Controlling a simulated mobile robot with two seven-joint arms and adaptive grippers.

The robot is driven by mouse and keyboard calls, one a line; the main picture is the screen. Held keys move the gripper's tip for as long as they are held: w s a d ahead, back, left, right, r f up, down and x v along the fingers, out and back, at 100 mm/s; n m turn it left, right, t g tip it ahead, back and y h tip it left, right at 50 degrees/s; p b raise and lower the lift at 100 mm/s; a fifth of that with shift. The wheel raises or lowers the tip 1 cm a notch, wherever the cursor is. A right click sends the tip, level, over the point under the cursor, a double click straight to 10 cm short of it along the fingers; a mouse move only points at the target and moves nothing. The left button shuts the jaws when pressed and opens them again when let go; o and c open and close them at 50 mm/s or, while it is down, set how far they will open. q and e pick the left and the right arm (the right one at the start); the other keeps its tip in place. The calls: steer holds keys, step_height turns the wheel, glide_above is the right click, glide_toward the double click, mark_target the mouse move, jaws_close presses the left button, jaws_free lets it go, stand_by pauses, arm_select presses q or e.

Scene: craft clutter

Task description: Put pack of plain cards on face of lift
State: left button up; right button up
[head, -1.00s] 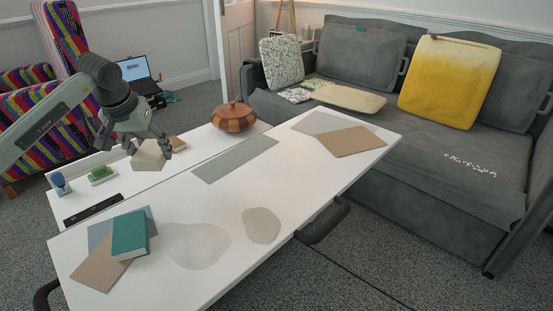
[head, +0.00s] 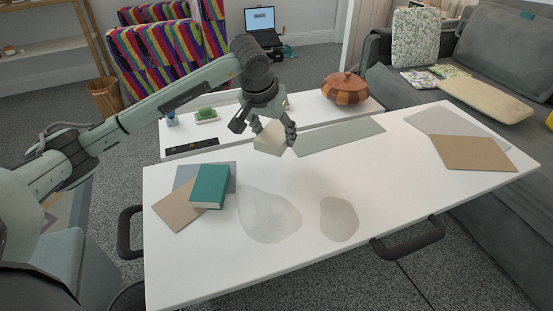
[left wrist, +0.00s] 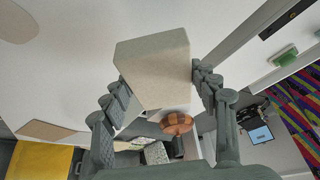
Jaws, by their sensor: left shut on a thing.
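The pack of plain cards is a pale beige block (head: 271,139), also large in the left wrist view (left wrist: 155,65). My left gripper (head: 266,129) is shut on it, with a finger on either side of it in the left wrist view (left wrist: 160,85). It holds the pack tilted, near the back edge of the large white front panel (head: 330,165), which I take as the face of the lift. The pack appears to be above the surface; the gap is hard to judge. My right gripper is not in view.
A teal book (head: 210,185) lies on grey and brown sheets at the panel's left. Flat grey patches (head: 268,213) and a grey-green strip (head: 340,136) mark the panel. Behind it, a white ledge carries a wooden lidded bowl (head: 345,88), a green-topped block (head: 206,114) and a blue stamp (head: 171,118).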

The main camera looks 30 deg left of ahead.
mark_target(272, 145)
arm_select(q)
steer(key=s, duration=0.1)
steer(key=s+d+f, duration=0.1)
steer(key=s+f, duration=0.1)
steer(key=shift+d, duration=0.25)
step_height(272, 145, down, 3)
steer(key=shift+f, duration=0.1)
steer(key=shift+f+p, duration=0.3)
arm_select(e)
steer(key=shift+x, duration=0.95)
arm_select(q)
steer(key=shift+f, duration=0.15)
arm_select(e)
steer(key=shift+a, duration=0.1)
arm_select(q)
steer(key=o, duration=1.3)
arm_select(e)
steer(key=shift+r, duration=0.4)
